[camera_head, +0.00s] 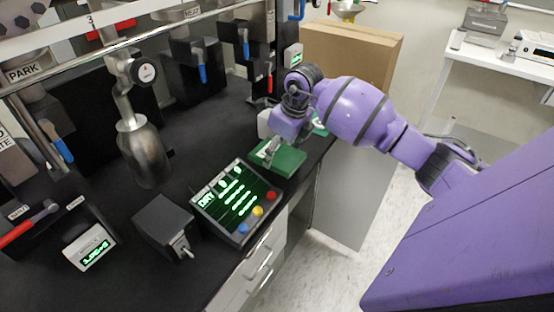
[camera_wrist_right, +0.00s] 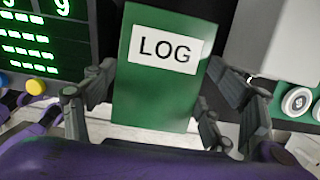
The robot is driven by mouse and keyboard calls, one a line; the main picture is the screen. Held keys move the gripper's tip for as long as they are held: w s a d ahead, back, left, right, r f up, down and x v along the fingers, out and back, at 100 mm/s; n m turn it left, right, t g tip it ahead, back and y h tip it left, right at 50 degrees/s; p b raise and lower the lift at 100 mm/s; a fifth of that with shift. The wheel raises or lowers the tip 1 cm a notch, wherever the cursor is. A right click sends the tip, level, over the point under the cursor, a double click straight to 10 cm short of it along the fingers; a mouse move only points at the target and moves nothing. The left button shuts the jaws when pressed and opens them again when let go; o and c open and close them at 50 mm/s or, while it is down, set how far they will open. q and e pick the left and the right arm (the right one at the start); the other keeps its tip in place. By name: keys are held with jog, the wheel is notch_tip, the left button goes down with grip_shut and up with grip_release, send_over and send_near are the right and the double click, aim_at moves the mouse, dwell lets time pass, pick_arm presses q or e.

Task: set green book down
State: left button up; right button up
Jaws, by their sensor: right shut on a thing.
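The green book (camera_head: 288,161) is at the front edge of the black bench, to the right of the screen panel. In the right wrist view the book (camera_wrist_right: 155,105) shows a white label reading LOG and stands between the two fingers. My right gripper (camera_head: 270,151) is shut on it, and its fingers also show in the right wrist view (camera_wrist_right: 160,112). I cannot tell whether the book touches the bench top. My left gripper is not in view.
A tilted panel with green text and coloured buttons (camera_head: 236,203) stands left of the book. A small black box (camera_head: 163,226) and a readout (camera_head: 89,247) are farther left. A metal flask (camera_head: 143,155) hangs above the bench. A cardboard box (camera_head: 350,52) stands behind my arm.

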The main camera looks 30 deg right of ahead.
aim_at(277, 150)
jog(key=shift+w+d+f, duration=0.15)
jog(key=shift+w+f, duration=0.35)
jog(key=shift+f, duration=0.15)
jog(key=shift+w+d+f, duration=0.15)
jog(key=shift+w+f, duration=0.3)
jog(key=shift+f, duration=1.45)
jog(key=shift+f, duration=0.1)
jog(key=o, duration=1.3)
jog(key=shift+f, duration=0.1)
jog(key=v, duration=1.2)
jog(key=shift+s, duration=0.1)
